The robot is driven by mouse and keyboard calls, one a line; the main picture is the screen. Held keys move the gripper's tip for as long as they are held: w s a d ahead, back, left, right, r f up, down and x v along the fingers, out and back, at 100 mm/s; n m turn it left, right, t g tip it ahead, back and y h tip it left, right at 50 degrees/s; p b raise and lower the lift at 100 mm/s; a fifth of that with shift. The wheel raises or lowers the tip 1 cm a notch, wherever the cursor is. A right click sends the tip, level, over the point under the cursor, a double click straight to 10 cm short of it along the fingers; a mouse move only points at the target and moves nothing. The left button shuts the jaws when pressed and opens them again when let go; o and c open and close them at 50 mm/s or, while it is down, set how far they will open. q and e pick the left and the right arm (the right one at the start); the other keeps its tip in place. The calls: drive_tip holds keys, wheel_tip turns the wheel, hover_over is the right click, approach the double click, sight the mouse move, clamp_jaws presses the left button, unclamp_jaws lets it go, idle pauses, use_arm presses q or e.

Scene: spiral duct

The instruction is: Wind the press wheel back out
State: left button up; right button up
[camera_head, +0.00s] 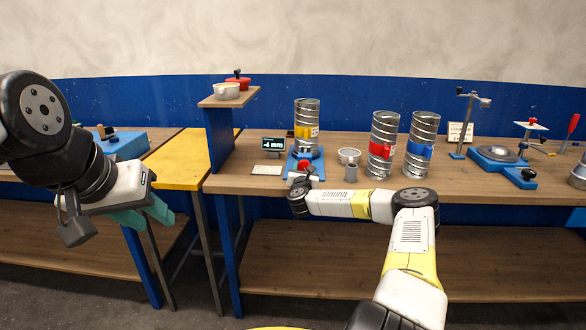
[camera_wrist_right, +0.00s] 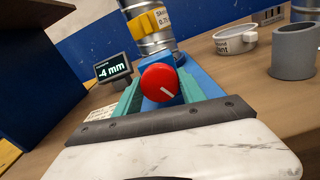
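The red press wheel (camera_wrist_right: 159,82) sits on the blue press (camera_wrist_right: 178,92) and carries a white line slanting down to the right. It also shows in the head view (camera_head: 304,165). My right gripper (camera_wrist_right: 160,88) has its teal fingers apart, one on each side of the wheel. I cannot tell whether they touch it. A display (camera_wrist_right: 113,67) left of the press reads "-4 mm". A metal spiral duct (camera_head: 307,112) with a yellow clamp (camera_wrist_right: 148,21) stands upright behind the wheel. My left gripper (camera_head: 147,217) is open and empty, out in front of the bench.
Two more upright ducts, with red (camera_head: 381,150) and blue (camera_head: 419,150) clamps, stand close by. A raised wooden shelf (camera_head: 229,98) on a blue panel is to the left.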

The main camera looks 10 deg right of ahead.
drive_tip(key=c, duration=0.7)
